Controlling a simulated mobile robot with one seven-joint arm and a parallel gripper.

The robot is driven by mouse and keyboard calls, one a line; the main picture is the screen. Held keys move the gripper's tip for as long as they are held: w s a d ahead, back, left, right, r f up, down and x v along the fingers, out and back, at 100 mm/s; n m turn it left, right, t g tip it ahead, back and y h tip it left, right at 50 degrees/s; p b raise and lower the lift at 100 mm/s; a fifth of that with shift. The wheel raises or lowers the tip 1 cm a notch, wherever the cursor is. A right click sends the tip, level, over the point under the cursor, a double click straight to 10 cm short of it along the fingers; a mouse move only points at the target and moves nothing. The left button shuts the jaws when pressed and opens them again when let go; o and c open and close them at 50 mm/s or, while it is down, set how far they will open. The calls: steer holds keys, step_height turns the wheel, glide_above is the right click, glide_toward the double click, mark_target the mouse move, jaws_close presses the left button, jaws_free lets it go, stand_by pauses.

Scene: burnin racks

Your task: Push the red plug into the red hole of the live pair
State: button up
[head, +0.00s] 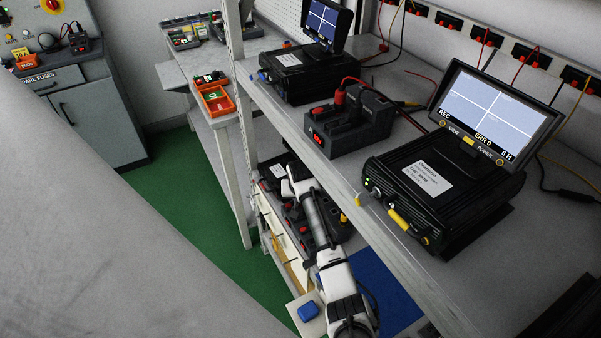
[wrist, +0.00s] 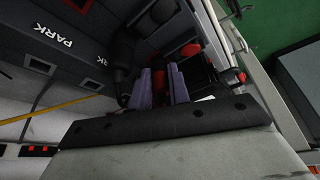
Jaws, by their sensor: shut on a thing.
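In the wrist view my gripper (wrist: 160,82) has its two grey-violet fingers closed on a red plug (wrist: 159,70). Only a small part of the plug shows between the fingers. Dark housings with red parts (wrist: 190,48) lie just beyond the fingertips. I cannot tell which hole is the red hole of the live pair, or whether the plug touches one. In the head view my arm reaches below the bench top to dark units with red parts on the lower shelf; the fingertips and plug cannot be made out there.
In the head view the bench edge (head: 345,190) runs above my arm. A dark socket unit (head: 350,130) and a black recorder (head: 440,190) stand on the bench.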

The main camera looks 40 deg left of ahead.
steer(key=shift+f, duration=0.1)
steer(key=shift+r, duration=0.2)
steer(key=shift+r+p, duration=1.25)
steer(key=shift+r, duration=0.05)
